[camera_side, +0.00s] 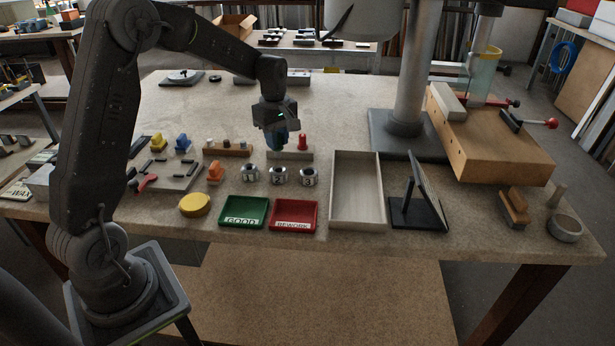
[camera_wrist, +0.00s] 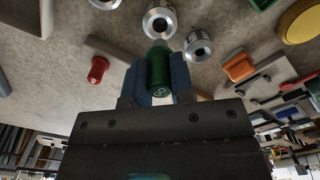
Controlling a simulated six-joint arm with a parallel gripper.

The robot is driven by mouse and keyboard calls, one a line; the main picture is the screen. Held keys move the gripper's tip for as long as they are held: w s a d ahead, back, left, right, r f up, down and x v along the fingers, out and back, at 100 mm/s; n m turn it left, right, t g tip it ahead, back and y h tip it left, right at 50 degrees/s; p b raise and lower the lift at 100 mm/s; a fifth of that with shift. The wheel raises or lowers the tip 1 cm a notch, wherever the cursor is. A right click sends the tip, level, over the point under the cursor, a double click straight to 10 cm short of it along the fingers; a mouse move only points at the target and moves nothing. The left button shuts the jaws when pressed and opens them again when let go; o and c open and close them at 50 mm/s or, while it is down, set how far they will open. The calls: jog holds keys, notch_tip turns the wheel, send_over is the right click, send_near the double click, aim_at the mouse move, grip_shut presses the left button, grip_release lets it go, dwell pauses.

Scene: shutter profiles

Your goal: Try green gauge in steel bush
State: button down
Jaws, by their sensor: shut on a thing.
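My gripper (camera_side: 277,142) is shut on the green gauge (camera_wrist: 159,72), a green cylinder with a pale mark, held between the blue fingers in the wrist view. In the side view the gauge is mostly hidden by the fingers, above the table behind the bushes. Three silver-grey metal bushes stand in a row: the left bush (camera_side: 250,173), the middle bush (camera_side: 279,176) and the right bush (camera_side: 308,178). I cannot tell by look which is steel. In the wrist view the gauge's far end appears just beside the middle bush (camera_wrist: 160,22), apart from the left one (camera_wrist: 198,46).
A red gauge (camera_side: 302,142) stands on a pale block (camera_side: 290,155) close to my gripper. In front are a green GOOD tray (camera_side: 242,207), a red REWORK tray (camera_side: 293,212) and a yellow disc (camera_side: 195,205). An empty grey tray (camera_side: 357,190) lies right, beside a black stand (camera_side: 418,215).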

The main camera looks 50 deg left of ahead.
jog(key=w+d+r, duration=0.1)
jog(key=w+d, duration=0.4)
jog(key=shift+w+d+r, duration=0.3)
jog(key=shift+w+d, duration=0.05)
jog(key=shift+f, duration=2.7)
jog(key=shift+f, duration=1.6)
dwell(0.4)
jog(key=shift+r, duration=0.1)
dwell(0.3)
notch_tip(320, 180, up, 7)
dwell(1.6)
